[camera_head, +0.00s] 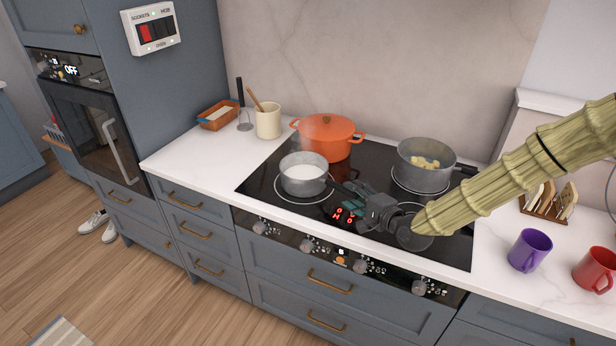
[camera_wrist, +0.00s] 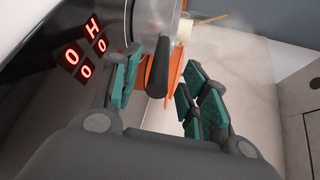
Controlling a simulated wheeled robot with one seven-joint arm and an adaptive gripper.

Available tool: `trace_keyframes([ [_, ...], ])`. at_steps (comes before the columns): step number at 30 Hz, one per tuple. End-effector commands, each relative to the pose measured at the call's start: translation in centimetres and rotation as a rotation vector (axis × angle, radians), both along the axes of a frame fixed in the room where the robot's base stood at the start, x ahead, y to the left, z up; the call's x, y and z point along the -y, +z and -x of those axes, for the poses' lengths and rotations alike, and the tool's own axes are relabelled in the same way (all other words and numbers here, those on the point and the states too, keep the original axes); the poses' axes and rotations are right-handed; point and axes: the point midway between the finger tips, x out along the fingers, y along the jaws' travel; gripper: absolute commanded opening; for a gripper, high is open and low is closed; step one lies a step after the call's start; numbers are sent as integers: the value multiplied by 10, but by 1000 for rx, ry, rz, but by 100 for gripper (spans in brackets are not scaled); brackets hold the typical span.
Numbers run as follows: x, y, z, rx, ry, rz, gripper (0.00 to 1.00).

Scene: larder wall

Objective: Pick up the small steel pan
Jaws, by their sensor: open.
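The small steel pan (camera_head: 303,181) stands on the front left ring of the black hob with white liquid in it. Its dark handle points right, toward my gripper (camera_head: 349,197). In the wrist view the pan (camera_wrist: 153,18) is at the top and its black handle (camera_wrist: 158,70) lies between my green-padded fingers (camera_wrist: 160,84). The fingers are open, with a visible gap on each side of the handle. In the head view my gripper partly hides the handle's end.
An orange lidded pot (camera_head: 325,139) stands behind the pan. A larger grey pot (camera_head: 424,175) with yellow pieces is at the back right. A cream utensil crock (camera_head: 268,123) stands left; purple (camera_head: 530,250) and red (camera_head: 595,268) mugs stand right. The left counter front is clear.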

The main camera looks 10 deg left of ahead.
Motion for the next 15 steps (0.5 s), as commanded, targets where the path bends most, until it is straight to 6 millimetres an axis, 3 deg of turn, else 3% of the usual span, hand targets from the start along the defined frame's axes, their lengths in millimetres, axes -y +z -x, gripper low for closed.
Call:
trace_keyframes([
  [15,-34,-8,-33,0,2,1,44],
])
